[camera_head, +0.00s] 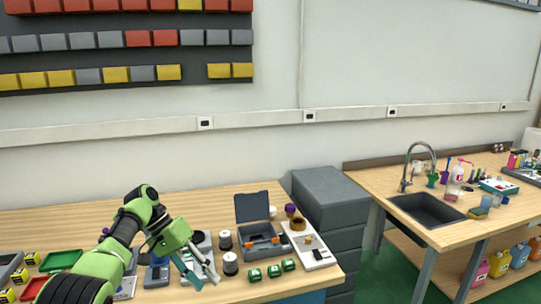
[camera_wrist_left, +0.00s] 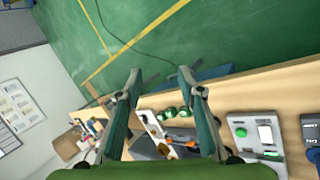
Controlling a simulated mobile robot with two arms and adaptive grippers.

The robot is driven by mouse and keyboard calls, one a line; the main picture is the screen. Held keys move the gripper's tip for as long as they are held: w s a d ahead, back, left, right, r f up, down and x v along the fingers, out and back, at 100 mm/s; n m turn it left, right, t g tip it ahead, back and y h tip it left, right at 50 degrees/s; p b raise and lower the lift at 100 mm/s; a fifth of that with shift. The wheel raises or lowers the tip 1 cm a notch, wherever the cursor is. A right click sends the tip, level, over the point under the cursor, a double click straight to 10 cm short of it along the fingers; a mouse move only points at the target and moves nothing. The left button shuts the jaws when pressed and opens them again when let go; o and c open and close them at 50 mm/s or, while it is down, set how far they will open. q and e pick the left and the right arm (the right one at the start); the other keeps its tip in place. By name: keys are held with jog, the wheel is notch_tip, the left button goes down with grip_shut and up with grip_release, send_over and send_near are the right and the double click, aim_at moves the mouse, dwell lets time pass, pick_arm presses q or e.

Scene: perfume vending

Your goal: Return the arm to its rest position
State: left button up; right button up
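My left arm (camera_head: 110,260), green and black, comes in from the lower left over the wooden workbench (camera_head: 25,228). My left gripper (camera_head: 207,284) hangs over the bench near its front edge, left of the dark jars. In the left wrist view the two fingers of the gripper (camera_wrist_left: 160,74) stand wide apart with nothing between their tips. My right arm and gripper are not in view.
A grey drawer unit (camera_head: 330,196) and a sink (camera_head: 427,209) are farther right. Green floor (camera_wrist_left: 85,35) lies beyond the bench.

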pick_arm(q)
notch_tip(320, 180, down, 13)
jog(key=a+n+y, duration=0.1)
jog(key=s+a+f+n+y+b, duration=0.15)
jog(key=s+f, duration=0.45)
jog(key=f, duration=0.6)
jog(key=s+a+f+t+y+b, duration=0.15)
jog(key=s+f, duration=0.45)
jog(key=f, duration=0.6)
jog(key=s+a+f+g+y+b, duration=0.1)
jog(key=s+a+f, duration=0.1)
jog(key=s+f, duration=0.65)
jog(key=s+a+f+t+y+b, duration=0.1)
jog(key=s+a+f+y+b, duration=0.1)
jog(key=s+f, duration=1.55)
jog(key=s+d+f+m, duration=0.1)
jog(key=s, duration=0.8)
jog(key=s+d+f+m+t, duration=0.1)
jog(key=s+f, duration=0.1)
jog(key=s, duration=0.7)
jog(key=shift+b, duration=0.35)
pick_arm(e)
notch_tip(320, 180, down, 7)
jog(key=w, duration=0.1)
pick_arm(q)
jog(key=shift+f, duration=0.1)
